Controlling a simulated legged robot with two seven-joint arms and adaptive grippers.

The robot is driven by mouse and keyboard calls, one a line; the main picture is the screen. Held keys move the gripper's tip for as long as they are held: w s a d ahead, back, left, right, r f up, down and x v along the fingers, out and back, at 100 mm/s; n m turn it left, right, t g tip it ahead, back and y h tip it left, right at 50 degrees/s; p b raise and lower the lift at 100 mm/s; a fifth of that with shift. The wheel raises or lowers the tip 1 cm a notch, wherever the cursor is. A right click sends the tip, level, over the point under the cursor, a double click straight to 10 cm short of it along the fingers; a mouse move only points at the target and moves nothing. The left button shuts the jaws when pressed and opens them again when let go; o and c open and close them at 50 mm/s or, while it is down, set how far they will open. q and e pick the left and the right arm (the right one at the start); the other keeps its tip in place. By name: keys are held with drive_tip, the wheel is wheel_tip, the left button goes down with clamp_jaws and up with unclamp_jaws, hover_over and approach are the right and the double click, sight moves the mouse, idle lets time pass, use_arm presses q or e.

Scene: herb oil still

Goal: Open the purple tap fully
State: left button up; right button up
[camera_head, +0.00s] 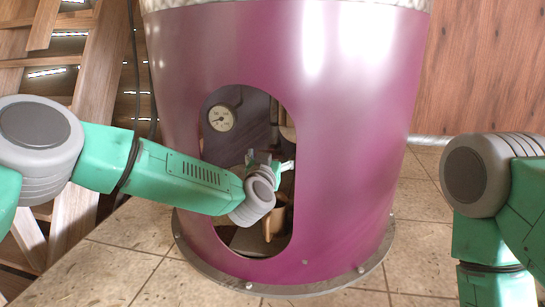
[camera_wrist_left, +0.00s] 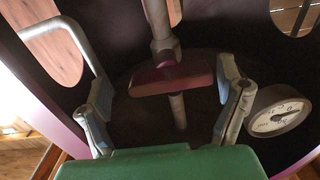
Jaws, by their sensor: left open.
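The purple tap (camera_wrist_left: 172,78) shows in the left wrist view as a dark purple-red bar handle on an upright grey pipe. The bar lies nearly level across the picture, its right end slightly higher. My left gripper (camera_wrist_left: 166,92) is open, with one finger on each side of the bar and a gap to both ends. I cannot tell how deep the bar sits between the fingers. In the head view my left gripper (camera_head: 268,163) is inside the still's oval opening, and the tap is hidden there. My right gripper is out of view.
The large purple still body (camera_head: 345,130) surrounds the opening. A round dial gauge (camera_head: 221,118) is inside, close to one finger in the left wrist view (camera_wrist_left: 279,115). A bent grey pipe (camera_wrist_left: 75,35) is near the other finger. A brass-coloured part (camera_head: 273,220) sits below the gripper.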

use_arm(q)
drive_tip(key=shift+w, duration=0.3)
drive_tip(key=shift+w+a, duration=0.1)
drive_tip(key=shift+a, duration=0.5)
drive_tip(key=c, duration=0.7)
drive_tip(key=shift+d, duration=0.1)
drive_tip(key=c, duration=0.4)
drive_tip(key=shift+d+r, duration=0.1)
drive_tip(key=shift+d, duration=0.15)
drive_tip(key=shift+c, duration=0.2)
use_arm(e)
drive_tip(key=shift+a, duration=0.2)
